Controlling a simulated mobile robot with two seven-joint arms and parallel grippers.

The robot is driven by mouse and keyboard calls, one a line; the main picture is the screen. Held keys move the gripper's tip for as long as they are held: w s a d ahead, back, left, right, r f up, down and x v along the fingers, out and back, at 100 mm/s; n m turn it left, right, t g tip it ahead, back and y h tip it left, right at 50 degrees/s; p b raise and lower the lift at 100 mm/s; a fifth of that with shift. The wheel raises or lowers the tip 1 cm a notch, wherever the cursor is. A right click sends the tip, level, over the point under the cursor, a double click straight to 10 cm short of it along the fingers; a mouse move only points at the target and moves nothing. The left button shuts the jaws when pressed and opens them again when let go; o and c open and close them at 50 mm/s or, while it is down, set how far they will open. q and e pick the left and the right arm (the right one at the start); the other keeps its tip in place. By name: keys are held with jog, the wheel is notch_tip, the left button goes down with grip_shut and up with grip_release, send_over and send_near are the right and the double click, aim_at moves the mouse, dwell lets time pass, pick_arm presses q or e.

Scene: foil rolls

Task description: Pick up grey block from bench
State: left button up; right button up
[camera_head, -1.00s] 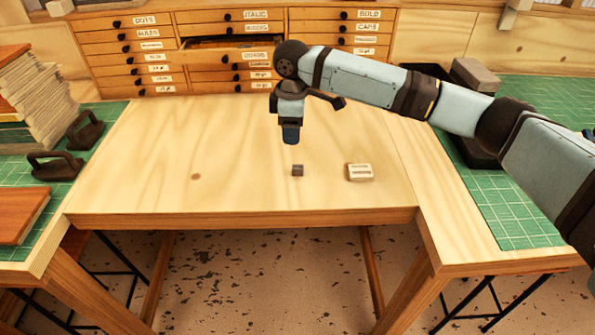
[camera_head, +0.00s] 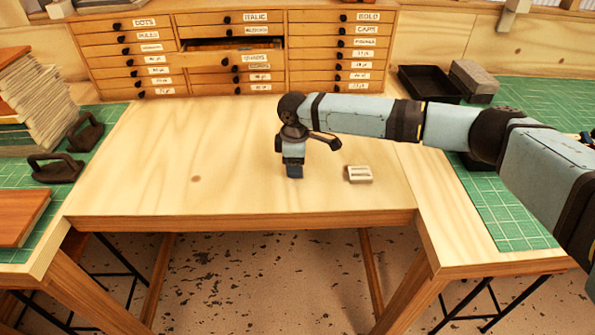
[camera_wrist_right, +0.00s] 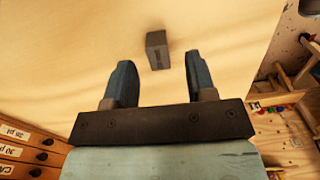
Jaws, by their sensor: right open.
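The small grey block (camera_wrist_right: 157,50) lies on the bare wooden bench (camera_head: 150,180). In the right wrist view it sits beyond the fingertips, between the lines of the two fingers and not touching either. My right gripper (camera_head: 294,172) points down over the middle of the bench. Its fingers stand apart and empty in the right wrist view (camera_wrist_right: 156,72). My left gripper is in neither view.
A type cabinet (camera_head: 235,75) with one drawer partly open stands behind. A black tray (camera_head: 428,84) and a grey slab stack (camera_head: 473,80) are at the back right. The bench's left side is clear.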

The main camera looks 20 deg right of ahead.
jog(key=shift+f, duration=0.8)
grip_shut()
